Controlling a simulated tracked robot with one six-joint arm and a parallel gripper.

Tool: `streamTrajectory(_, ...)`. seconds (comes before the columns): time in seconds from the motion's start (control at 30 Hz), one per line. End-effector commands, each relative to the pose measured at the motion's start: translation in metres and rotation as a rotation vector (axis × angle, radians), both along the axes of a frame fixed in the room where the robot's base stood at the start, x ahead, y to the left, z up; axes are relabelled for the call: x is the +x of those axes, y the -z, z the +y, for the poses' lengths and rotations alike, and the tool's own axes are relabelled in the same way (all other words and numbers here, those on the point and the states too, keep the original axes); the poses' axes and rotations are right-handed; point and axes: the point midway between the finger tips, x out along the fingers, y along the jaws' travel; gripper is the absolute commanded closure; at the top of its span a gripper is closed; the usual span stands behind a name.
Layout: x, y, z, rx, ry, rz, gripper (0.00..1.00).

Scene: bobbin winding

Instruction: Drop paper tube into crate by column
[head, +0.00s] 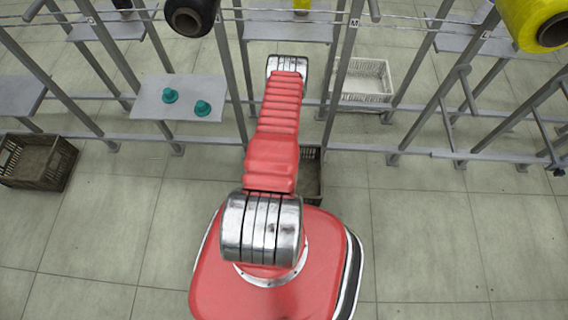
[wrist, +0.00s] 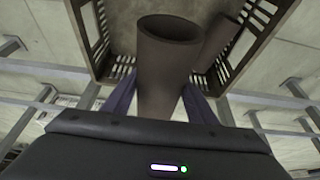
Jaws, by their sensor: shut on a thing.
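My gripper (wrist: 158,98) is shut on a brown paper tube (wrist: 168,50), which stands between its two dark purple fingers with its open end showing. Beyond the tube in the wrist view is a dark brown slatted crate (wrist: 96,40). A second brown tube (wrist: 217,40) appears to lie inside it, partly hidden by the held one. In the head view a dark crate (head: 312,178) shows partly behind my red arm, on the floor by the frame's posts. My gripper and the held tube are hidden there by the arm.
A white crate (head: 362,82) stands behind the frame, right of my arm. Another brown crate (head: 38,160) is at the far left. A grey shelf (head: 150,100) carries two teal cones (head: 202,108). Black (head: 190,16) and yellow (head: 538,24) bobbins hang high. The front floor is clear.

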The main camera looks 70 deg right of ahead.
Motion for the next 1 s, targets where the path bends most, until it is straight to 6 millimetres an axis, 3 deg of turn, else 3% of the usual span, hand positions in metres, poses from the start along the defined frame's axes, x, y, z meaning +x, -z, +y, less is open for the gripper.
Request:
streamTrajectory(0.6,0.000,0.053,0.001,0.001,0.001,0.000,0.75)
streamTrajectory(1.0,-0.001,0.057,0.000,0.000,0.001,0.000,0.75)
